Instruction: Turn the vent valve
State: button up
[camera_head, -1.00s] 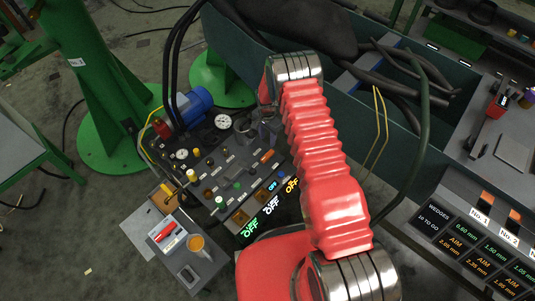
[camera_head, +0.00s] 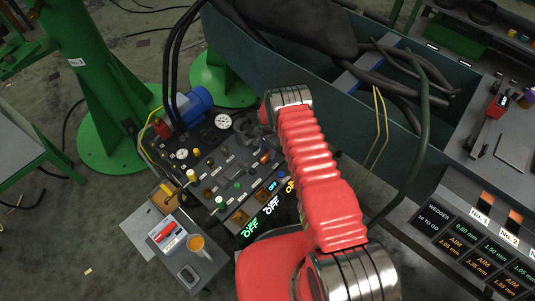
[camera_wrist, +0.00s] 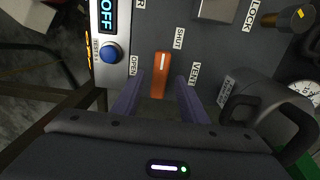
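The vent valve's orange handle (camera_wrist: 160,75) shows in the wrist view, upright in the picture, with a white line on it. A SHUT label is beside its upper end, an OPEN label to its left and a VENT label to its right. In the head view the handle (camera_head: 265,158) is a small orange spot on the dark control panel (camera_head: 215,168). My gripper (camera_wrist: 158,82) is open, with one purple-grey finger on each side of the handle. Gaps show between the fingers and the handle. The fingers' depth relative to it is hard to tell.
A blue button (camera_wrist: 111,52) and a lit OFF display (camera_wrist: 107,15) are left of the handle. A dark grey curved part (camera_wrist: 268,105) stands close on the right, with a gauge (camera_wrist: 303,92) beyond.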

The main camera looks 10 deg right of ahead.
jog(key=shift+f, duration=0.95)
grip_shut()
